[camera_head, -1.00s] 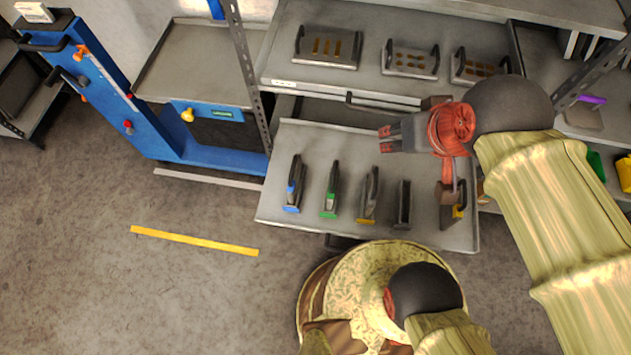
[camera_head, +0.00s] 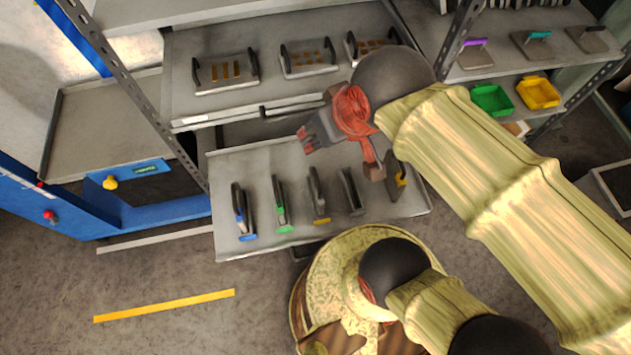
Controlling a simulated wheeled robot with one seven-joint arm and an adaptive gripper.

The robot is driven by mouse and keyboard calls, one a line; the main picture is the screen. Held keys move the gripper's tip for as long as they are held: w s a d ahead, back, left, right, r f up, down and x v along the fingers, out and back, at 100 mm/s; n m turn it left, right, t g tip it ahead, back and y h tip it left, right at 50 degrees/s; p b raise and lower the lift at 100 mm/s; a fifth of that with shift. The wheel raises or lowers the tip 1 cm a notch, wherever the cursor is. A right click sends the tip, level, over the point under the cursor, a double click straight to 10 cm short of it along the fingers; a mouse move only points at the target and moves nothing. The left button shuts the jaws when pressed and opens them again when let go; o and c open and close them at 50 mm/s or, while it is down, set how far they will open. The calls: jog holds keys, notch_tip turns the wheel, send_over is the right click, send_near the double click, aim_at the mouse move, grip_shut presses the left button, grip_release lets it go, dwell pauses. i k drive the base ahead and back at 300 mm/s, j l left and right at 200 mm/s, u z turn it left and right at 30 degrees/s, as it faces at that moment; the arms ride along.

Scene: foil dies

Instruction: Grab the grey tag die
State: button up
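The die with the plain grey tag (camera_head: 351,192) stands in the row on the pulled-out lower shelf (camera_head: 232,170).
A blue-tagged die (camera_head: 241,212) and a green-tagged die (camera_head: 280,204) stand farther left. Several wider dies, such as one at left (camera_head: 225,73), rest on the shelf above. Green (camera_head: 491,100) and yellow bins (camera_head: 538,92) sit at right. A rack post (camera_head: 134,92) rises at left.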

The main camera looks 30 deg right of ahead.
aim_at(317, 196)
jog(key=z, duration=1.45)
jog(key=j+u, duration=0.15)
jog(key=u, duration=0.3)
jog(key=k+j+u, duration=0.1)
jog(key=u, duration=0.4)
jog(key=k+j+z, duration=0.15)
jog(key=j, duration=0.3)
jog(key=j+z, duration=0.2)
jog(key=j, duration=0.25)
jog(key=k+j+z, duration=0.15)
jog(key=j, duration=0.25)
jog(key=k+j+z, duration=0.15)
jog(key=j, duration=0.25)
jog(key=k, duration=0.1)
